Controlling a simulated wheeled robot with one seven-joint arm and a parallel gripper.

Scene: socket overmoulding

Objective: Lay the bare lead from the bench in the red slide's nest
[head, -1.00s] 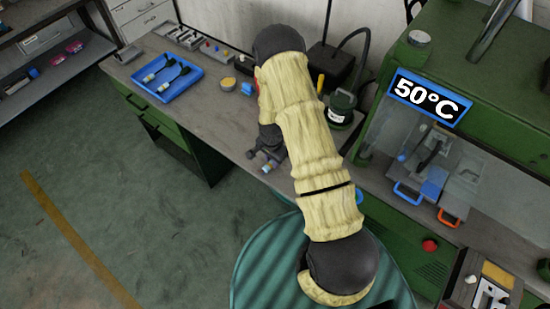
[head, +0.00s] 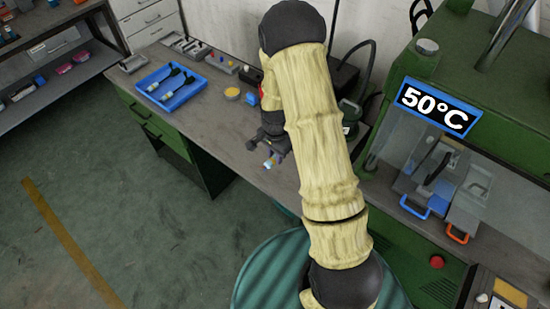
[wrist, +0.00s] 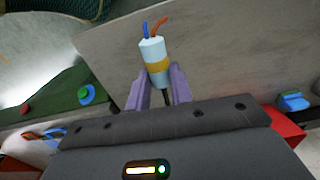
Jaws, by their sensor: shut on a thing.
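My gripper (head: 267,146) is over the bench front edge, left of the press. In the wrist view, the purple fingers of my gripper (wrist: 161,88) are shut on a lead. The held lead (wrist: 153,52) has a pale blue body, a yellow band, bare blue and orange wire ends, and a dark cable toward the palm. It also shows small below my gripper in the head view (head: 270,162). The red slide (head: 457,233), with its orange-red handle, is at the press front, right of the blue-handled slide (head: 415,207). Its nest is too small to make out.
A yellow-topped round pot (head: 232,93) and small blocks stand nearby. The green press (head: 500,75) with a 50°C sign (head: 432,106) rises over the slides. A dark green bottle stands behind my arm.

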